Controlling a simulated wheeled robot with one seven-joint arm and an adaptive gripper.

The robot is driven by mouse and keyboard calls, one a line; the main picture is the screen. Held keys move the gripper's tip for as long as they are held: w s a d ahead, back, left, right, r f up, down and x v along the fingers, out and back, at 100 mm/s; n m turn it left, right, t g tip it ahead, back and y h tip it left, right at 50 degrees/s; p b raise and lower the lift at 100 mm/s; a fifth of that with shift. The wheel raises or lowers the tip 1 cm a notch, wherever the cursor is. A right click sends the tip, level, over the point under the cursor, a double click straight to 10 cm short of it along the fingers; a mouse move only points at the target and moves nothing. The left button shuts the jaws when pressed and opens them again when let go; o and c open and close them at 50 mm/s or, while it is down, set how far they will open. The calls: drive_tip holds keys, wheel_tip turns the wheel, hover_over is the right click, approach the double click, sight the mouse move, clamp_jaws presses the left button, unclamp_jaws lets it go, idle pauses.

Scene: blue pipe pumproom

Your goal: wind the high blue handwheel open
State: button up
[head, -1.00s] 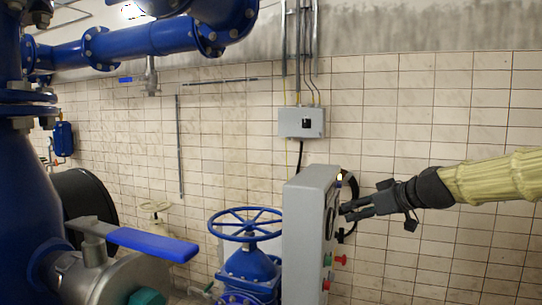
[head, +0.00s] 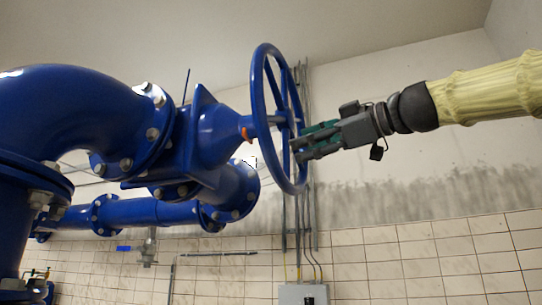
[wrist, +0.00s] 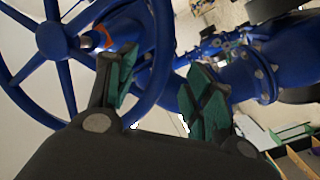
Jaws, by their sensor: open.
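The high blue handwheel (head: 258,95) stands upright on edge at the right end of a blue valve (head: 215,130), on a short stem with an orange-red band. My gripper (head: 303,142) is at the wheel's right side, level with its lower half, its fingertips overlapping the rim in the head view. In the wrist view the handwheel (wrist: 58,40) fills the upper left, with hub and spokes visible. There the open gripper (wrist: 160,85) has green-padded fingers apart, with the rim passing between or just beyond them; I cannot tell whether they touch.
Large blue pipes (head: 90,100) with bolted flanges fill the left. Grey conduits (head: 300,200) run down the wall behind the wheel to a grey box (head: 303,294). The space right of the wheel, around my arm, is clear.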

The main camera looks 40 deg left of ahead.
sight(271, 156)
drive_tip(key=a+p, duration=0.2)
drive_tip(key=a, duration=0.2)
drive_tip(key=a+p, duration=0.2)
drive_tip(key=a, duration=0.2)
drive_tip(key=shift+w+a+p, duration=0.2)
drive_tip(key=shift+a+p, duration=0.1)
drive_tip(key=shift+a, duration=0.1)
drive_tip(key=shift+a+f+p, duration=0.1)
drive_tip(key=shift+a+p, duration=0.2)
drive_tip(key=shift+a, duration=0.55)
drive_tip(key=shift+d, duration=0.1)
clamp_jaws()
